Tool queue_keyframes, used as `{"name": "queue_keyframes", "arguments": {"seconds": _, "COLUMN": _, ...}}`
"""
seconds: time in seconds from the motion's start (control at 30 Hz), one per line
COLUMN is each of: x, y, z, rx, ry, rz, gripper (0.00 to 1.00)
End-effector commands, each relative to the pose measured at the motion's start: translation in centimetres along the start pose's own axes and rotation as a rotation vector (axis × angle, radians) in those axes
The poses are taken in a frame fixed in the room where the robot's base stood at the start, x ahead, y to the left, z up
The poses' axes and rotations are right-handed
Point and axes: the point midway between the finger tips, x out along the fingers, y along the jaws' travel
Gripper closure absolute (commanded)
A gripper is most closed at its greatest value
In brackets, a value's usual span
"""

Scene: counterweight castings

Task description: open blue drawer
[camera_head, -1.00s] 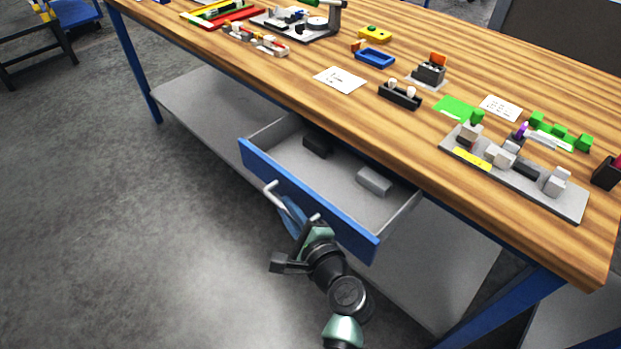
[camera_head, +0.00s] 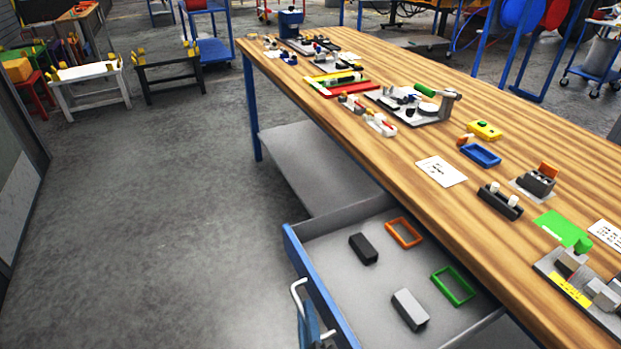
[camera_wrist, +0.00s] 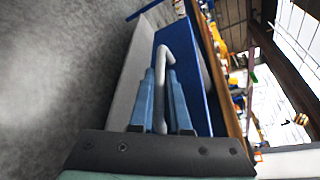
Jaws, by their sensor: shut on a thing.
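The blue-fronted drawer (camera_head: 318,290) under the wooden workbench stands pulled out in the head view. Its grey tray holds a black block (camera_head: 363,248), a grey block (camera_head: 410,309), an orange frame (camera_head: 404,232) and a green frame (camera_head: 453,286). A white bar handle (camera_head: 297,293) is on its front. In the wrist view my gripper (camera_wrist: 164,82) has its two blue fingers shut on the handle (camera_wrist: 163,60), one on each side, in front of the blue drawer front (camera_wrist: 190,70). In the head view my gripper shows only partly at the bottom edge.
The wooden bench top (camera_head: 400,160) above the drawer carries several fixtures and parts. A blue bench leg (camera_head: 251,110) and a grey lower shelf (camera_head: 320,170) are to the left of the drawer. The concrete floor (camera_head: 150,220) in front is clear.

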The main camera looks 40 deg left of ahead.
Motion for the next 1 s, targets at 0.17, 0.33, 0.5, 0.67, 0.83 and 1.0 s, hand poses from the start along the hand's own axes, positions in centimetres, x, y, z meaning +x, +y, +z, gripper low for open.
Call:
{"name": "queue_keyframes", "arguments": {"seconds": 0.17, "x": 0.0, "y": 0.0, "z": -0.2, "rx": 0.000, "ry": 0.004, "rz": 0.000, "gripper": 1.00}}
{"name": "queue_keyframes", "arguments": {"seconds": 0.33, "x": 0.0, "y": 0.0, "z": -0.1, "rx": 0.001, "ry": 0.003, "rz": 0.000, "gripper": 0.55}}
{"name": "queue_keyframes", "arguments": {"seconds": 0.5, "x": 0.0, "y": 0.0, "z": -0.1, "rx": 0.001, "ry": 0.001, "rz": 0.000, "gripper": 0.55}}
{"name": "queue_keyframes", "arguments": {"seconds": 0.67, "x": -0.2, "y": 0.0, "z": -0.1, "rx": 0.001, "ry": 0.002, "rz": 0.000, "gripper": 0.55}}
{"name": "queue_keyframes", "arguments": {"seconds": 0.83, "x": -2.1, "y": 0.1, "z": -0.1, "rx": 0.003, "ry": 0.003, "rz": 0.000, "gripper": 0.55}}
{"name": "queue_keyframes", "arguments": {"seconds": 1.0, "x": -5.8, "y": 0.1, "z": -0.1, "rx": 0.003, "ry": 0.006, "rz": 0.001, "gripper": 0.55}}
